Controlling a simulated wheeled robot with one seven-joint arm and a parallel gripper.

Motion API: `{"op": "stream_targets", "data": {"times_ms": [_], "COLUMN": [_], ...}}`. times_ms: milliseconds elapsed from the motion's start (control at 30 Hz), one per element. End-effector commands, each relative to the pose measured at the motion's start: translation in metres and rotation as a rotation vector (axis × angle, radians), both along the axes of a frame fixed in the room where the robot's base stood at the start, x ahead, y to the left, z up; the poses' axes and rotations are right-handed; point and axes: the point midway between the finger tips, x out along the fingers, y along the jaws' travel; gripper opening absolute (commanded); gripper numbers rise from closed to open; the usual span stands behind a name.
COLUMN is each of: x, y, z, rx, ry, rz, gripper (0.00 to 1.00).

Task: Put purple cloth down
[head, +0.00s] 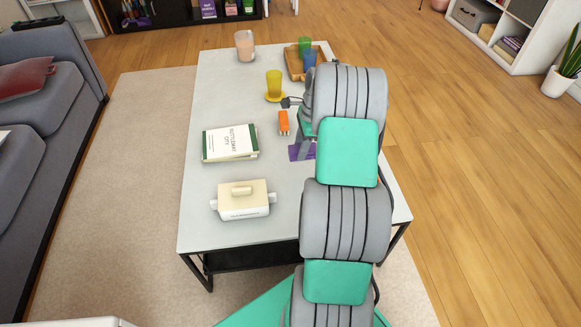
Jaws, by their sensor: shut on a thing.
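The purple cloth (296,153) shows as a small flat patch at the right side of the grey-white coffee table (225,100). My gripper (304,146) is at the cloth and shut on it, mostly hidden by my own arm. The rest of the cloth is behind my arm. Whether the cloth touches the table top or hangs just above it is hard to tell.
An orange item (284,123) lies close left of the cloth. Nearby are a yellow cup (274,84) on a saucer, books (230,142), and a cream lidded dish (243,203). A wooden tray (291,66) with cups and a pinkish glass (245,46) stand farther back. The left edge is clear.

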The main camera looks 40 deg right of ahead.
Motion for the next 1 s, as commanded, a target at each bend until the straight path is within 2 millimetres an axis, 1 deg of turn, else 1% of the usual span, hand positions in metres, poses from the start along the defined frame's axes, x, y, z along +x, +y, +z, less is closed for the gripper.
{"op": "stream_targets", "data": {"times_ms": [33, 167, 233, 333, 400, 433, 500, 667, 800, 833, 1000], "x": [0.004, 0.009, 0.012, 0.017, 0.017, 0.017, 0.017, 0.017, 0.016, 0.016, 0.016], "y": [0.007, 0.014, 0.020, 0.030, 0.028, 0.028, 0.027, 0.027, 0.028, 0.027, 0.027], "z": [-0.013, -0.022, -0.030, -0.048, -0.066, -0.069, -0.071, -0.068, -0.071, -0.071, -0.071], "rx": [0.000, 0.000, 0.000, 0.001, 0.000, 0.000, -0.001, -0.001, 0.000, 0.000, -0.001], "ry": [0.000, 0.000, 0.001, 0.001, 0.000, -0.001, -0.001, -0.001, 0.000, 0.000, 0.000], "rz": [0.003, 0.000, 0.001, 0.002, 0.000, 0.000, 0.001, 0.001, 0.001, 0.001, 0.001], "gripper": [0.00, 0.00, 0.00, 0.00, 0.00, 0.00, 0.00, 0.00, 0.00, 0.46, 0.60]}}
